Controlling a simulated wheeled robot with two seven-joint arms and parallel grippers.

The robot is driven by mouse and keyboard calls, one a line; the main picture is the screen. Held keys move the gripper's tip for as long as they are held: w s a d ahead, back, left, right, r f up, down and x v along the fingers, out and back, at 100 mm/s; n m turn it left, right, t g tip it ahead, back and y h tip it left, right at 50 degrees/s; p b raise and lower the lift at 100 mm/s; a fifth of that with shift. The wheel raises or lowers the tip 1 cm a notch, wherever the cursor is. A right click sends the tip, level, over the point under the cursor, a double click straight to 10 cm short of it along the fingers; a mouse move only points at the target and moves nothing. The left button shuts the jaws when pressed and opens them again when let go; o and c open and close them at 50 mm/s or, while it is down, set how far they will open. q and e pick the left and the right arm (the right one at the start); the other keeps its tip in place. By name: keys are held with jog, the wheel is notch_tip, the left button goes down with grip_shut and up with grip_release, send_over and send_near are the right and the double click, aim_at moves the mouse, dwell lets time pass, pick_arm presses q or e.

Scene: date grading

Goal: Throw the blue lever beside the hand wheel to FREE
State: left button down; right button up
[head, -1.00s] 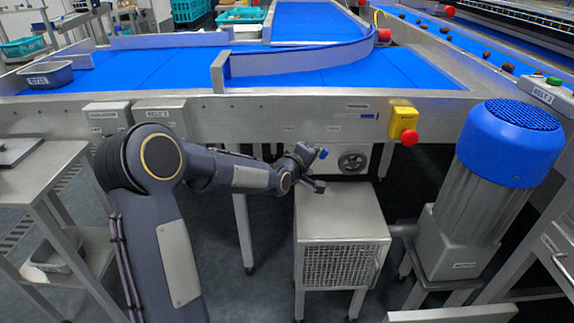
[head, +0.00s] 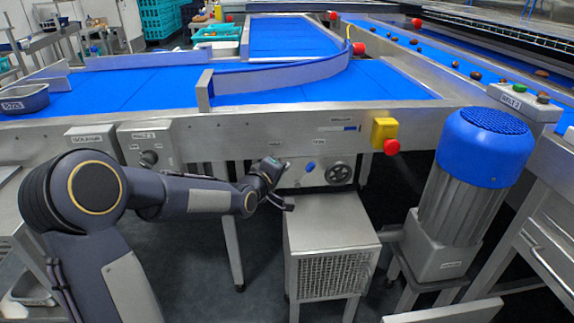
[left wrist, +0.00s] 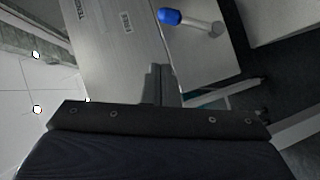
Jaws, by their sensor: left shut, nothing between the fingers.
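The blue lever (head: 310,166) sits on the grey panel under the conveyor, just left of the hand wheel (head: 339,173). In the left wrist view the lever's blue knob (left wrist: 170,16) and metal shaft show at the top, with the knob pointing left. My left gripper (head: 286,167) is left of the lever, with a small gap between them. Its fingers (left wrist: 158,85) are shut and empty in the left wrist view, apart from the knob. My right gripper is not shown.
A steel cabinet (head: 330,213) with a mesh front stands below the panel. A yellow box with a red button (head: 391,147) is up and right of the wheel. A blue-topped motor (head: 486,150) stands further right. The conveyor's steel side beam (head: 230,133) runs above my arm.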

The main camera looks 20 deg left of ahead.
pick_arm(q)
jog(key=p+v, duration=0.1)
jog(key=v, duration=0.4)
jog(key=shift+s+r, duration=0.15)
jog(key=shift+s, duration=0.05)
jog(key=shift+s+d, duration=0.1)
jog(key=s+d+f+m+g+h, duration=0.1)
jog(key=s+d+m+g, duration=0.25)
jog(key=s, duration=0.75)
jog(key=s+d+f+m+g+h, duration=0.1)
jog(key=s+d+f+m+g, duration=0.25)
jog(key=s, duration=0.65)
jog(key=s+d+m+g+h, duration=0.1)
jog(key=s+d+m+g, duration=0.3)
jog(key=s, duration=0.7)
notch_tip(320, 180, up, 27)
jog(key=m+t+p, duration=0.1)
jog(key=p, duration=2.6)
jog(key=shift+w+a, duration=0.2)
jog(key=shift+w, duration=0.05)
jog(key=shift+r, duration=0.1)
